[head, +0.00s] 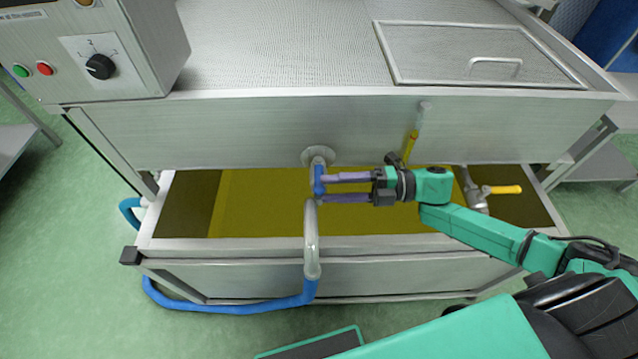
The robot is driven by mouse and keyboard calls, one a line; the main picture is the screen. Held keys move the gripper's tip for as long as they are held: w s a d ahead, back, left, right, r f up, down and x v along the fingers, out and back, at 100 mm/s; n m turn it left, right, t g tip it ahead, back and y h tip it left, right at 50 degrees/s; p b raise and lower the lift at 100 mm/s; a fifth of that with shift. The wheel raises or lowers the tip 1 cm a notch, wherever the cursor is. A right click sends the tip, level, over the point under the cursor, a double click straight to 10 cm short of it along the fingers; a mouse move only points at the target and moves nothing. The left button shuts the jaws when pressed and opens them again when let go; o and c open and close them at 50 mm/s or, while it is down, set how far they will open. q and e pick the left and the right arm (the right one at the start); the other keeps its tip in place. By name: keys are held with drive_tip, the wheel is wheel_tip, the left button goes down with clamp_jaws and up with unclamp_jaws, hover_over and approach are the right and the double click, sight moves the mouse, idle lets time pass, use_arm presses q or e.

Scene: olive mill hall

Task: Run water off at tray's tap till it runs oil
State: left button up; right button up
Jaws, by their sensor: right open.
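The tray (185,245) is a wide metal pan under the machine, with yellow-green liquid (270,205) in it. A tap with a blue handle (319,182) hangs from a round flange (318,155) on the machine front. A second tap with a yellow handle (503,190) is at the tray's right. My left gripper is out of view.
The machine's front wall (230,130) overhangs the tray. A yellow lever (411,146) sits below a clear tube (423,115), just above my right gripper. A control box (110,40) with a knob is at upper left. Green floor (70,270) is clear at left.

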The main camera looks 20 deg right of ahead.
sight(319, 187)
drive_tip(key=x, duration=0.3)
drive_tip(key=shift+s+r, duration=0.1)
drive_tip(key=shift+r, duration=0.05)
drive_tip(key=shift+a, duration=0.2)
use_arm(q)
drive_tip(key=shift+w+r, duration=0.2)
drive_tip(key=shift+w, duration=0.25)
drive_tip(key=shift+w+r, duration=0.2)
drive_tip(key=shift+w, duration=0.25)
use_arm(e)
clamp_jaws()
